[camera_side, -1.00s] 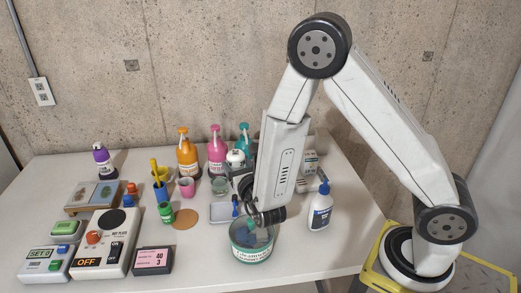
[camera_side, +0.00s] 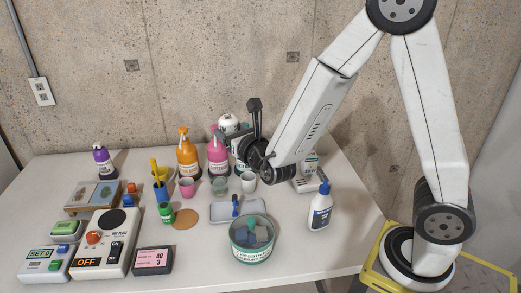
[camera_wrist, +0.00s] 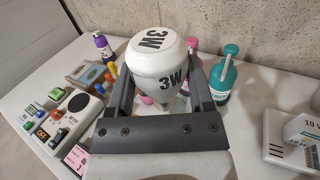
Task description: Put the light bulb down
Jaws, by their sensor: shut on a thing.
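The white light bulb, marked 3W, fills the middle of the wrist view (camera_wrist: 157,62) between the two dark fingers. My gripper (camera_wrist: 160,88) is shut on it. In the side view the bulb (camera_side: 229,122) is held up at the back of the table, above and behind the pink pump bottle. The bulb's lower part is hidden by the fingers and bottles.
An orange pump bottle (camera_side: 188,155) and pink pump bottle (camera_side: 218,158) stand close by; a teal one (camera_wrist: 222,75) is partly hidden in the side view.

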